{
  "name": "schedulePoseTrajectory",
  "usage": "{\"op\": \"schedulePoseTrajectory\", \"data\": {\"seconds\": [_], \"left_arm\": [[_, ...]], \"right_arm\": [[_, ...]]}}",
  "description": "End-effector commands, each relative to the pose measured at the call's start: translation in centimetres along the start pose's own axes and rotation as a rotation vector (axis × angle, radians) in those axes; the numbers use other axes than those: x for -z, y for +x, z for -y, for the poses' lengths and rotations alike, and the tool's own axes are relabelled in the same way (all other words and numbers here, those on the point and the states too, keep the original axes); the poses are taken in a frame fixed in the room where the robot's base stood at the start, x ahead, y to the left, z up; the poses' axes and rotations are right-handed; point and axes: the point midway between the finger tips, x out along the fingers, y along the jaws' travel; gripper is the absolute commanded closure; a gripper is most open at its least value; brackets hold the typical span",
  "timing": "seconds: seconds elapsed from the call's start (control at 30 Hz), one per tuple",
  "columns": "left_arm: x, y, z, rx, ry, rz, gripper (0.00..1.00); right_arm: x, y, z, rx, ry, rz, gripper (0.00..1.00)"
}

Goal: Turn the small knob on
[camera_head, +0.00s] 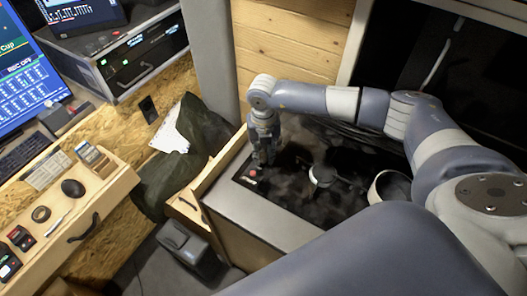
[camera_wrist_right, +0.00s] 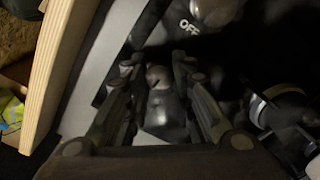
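My right gripper (camera_head: 264,152) reaches down over the left end of the dark panel (camera_head: 300,180) in the head view. In the right wrist view its two fingers (camera_wrist_right: 157,68) are spread apart. A small rounded grey knob (camera_wrist_right: 158,78) shows between the fingertips, with a gap on both sides; I cannot tell whether either finger touches it. A larger pale knob (camera_wrist_right: 211,10) with the word OFF (camera_wrist_right: 189,27) beside it lies at the top edge of that view. The small knob cannot be made out in the head view. My left gripper is not in view.
A small red item (camera_head: 252,173) sits on the panel's left end. A white round part (camera_head: 322,176) and cables lie further right. A wooden edge (camera_wrist_right: 61,65) runs along the panel's left side. A drawer desk (camera_head: 70,215) and monitor (camera_head: 30,80) stand left.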

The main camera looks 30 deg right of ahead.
Motion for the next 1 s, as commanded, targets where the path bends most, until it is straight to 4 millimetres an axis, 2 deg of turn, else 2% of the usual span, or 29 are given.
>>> {"op": "schedulePoseTrajectory", "data": {"seconds": [0.27, 0.47, 1.0], "left_arm": [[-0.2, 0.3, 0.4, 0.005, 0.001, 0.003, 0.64], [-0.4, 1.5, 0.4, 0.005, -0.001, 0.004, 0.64], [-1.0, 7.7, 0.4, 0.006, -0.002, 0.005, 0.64]], "right_arm": [[-0.1, 0.0, 0.0, 0.0, -0.017, 0.003, 1.0], [-0.2, 0.2, 0.0, -0.001, -0.093, 0.004, 1.0], [-0.3, 0.4, 0.0, -0.001, -0.563, 0.009, 1.0]]}}
